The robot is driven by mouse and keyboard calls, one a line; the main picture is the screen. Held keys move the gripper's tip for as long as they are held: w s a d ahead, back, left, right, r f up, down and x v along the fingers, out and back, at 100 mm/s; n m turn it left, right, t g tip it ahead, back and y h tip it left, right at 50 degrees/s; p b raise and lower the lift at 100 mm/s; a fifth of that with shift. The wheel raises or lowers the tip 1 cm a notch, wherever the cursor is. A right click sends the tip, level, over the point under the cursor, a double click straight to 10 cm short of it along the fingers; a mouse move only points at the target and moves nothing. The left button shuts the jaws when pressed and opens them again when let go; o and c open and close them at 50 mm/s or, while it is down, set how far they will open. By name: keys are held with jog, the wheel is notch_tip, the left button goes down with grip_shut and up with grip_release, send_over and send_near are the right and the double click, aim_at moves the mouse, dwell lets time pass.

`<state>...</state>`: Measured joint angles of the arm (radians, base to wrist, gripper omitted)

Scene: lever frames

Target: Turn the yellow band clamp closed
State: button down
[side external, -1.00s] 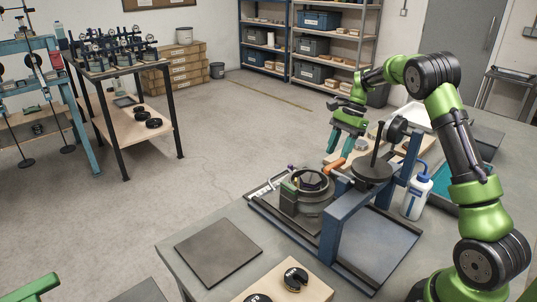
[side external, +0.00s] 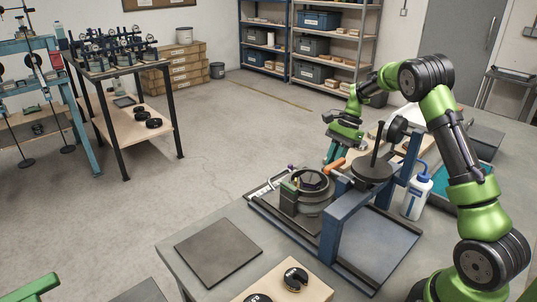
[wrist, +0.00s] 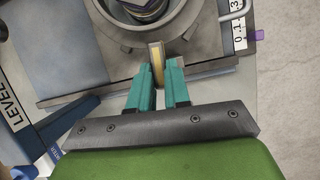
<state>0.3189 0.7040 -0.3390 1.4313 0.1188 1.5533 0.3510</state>
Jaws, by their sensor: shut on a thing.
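The yellow band clamp (wrist: 158,62) shows in the wrist view as a short upright piece with a yellow strip, at the near edge of a round grey metal fixture (wrist: 115,32). My gripper (wrist: 158,80) is shut on it, with one teal fingertip on each side. In the side view my gripper (side external: 333,153) points down at the far side of the fixture (side external: 308,190). The clamp cannot be made out there; the orange handle and the fixture stand in front of that spot.
An orange handle (side external: 335,164) and a blue frame (side external: 341,215) with a dark round disc (side external: 372,169) and upright rod stand close to my gripper. A white-and-blue bottle (side external: 416,193) is at the right. A flat dark plate (side external: 218,249) lies on the bench in front.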

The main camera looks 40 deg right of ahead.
jog(key=shift+n, duration=0.5)
jog(key=c, duration=1.1)
grip_release()
jog(key=shift+w+v, duration=0.2)
jog(key=shift+v, duration=4.05)
jog(key=shift+w+v, duration=0.2)
jog(key=shift+v, duration=4.05)
jog(key=shift+a, duration=0.1)
